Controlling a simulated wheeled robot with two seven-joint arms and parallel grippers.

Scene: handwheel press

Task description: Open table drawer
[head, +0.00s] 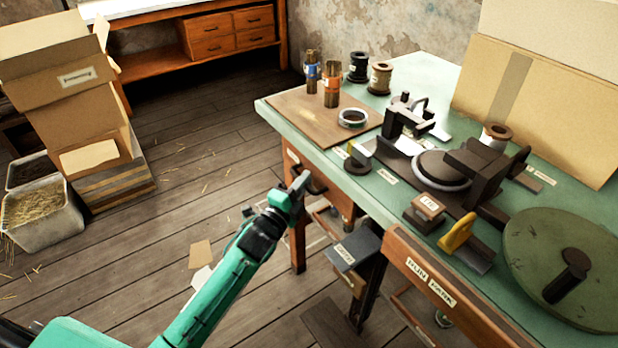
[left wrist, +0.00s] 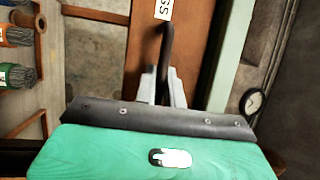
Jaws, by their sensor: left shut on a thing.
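The table drawer's brown wooden front (head: 341,203) sits under the near edge of the green-topped table (head: 380,209), at its left end. In the left wrist view the drawer front (left wrist: 145,50) carries a white label and a dark bar handle (left wrist: 168,42). My left gripper (head: 299,186) reaches this front from the left and is shut on the handle. Its two grey fingers (left wrist: 162,85) show around the handle's end in the left wrist view. I cannot tell how far the drawer stands out from the table. My right gripper is not in view.
A small grey labelled box (head: 352,250) is below the table edge, close to my left gripper. A handwheel press (head: 445,170), spools and a large green disc (head: 535,250) occupy the tabletop. Cardboard boxes (head: 75,110) and a straw bin (head: 45,215) stand at left. The floor between is mostly clear.

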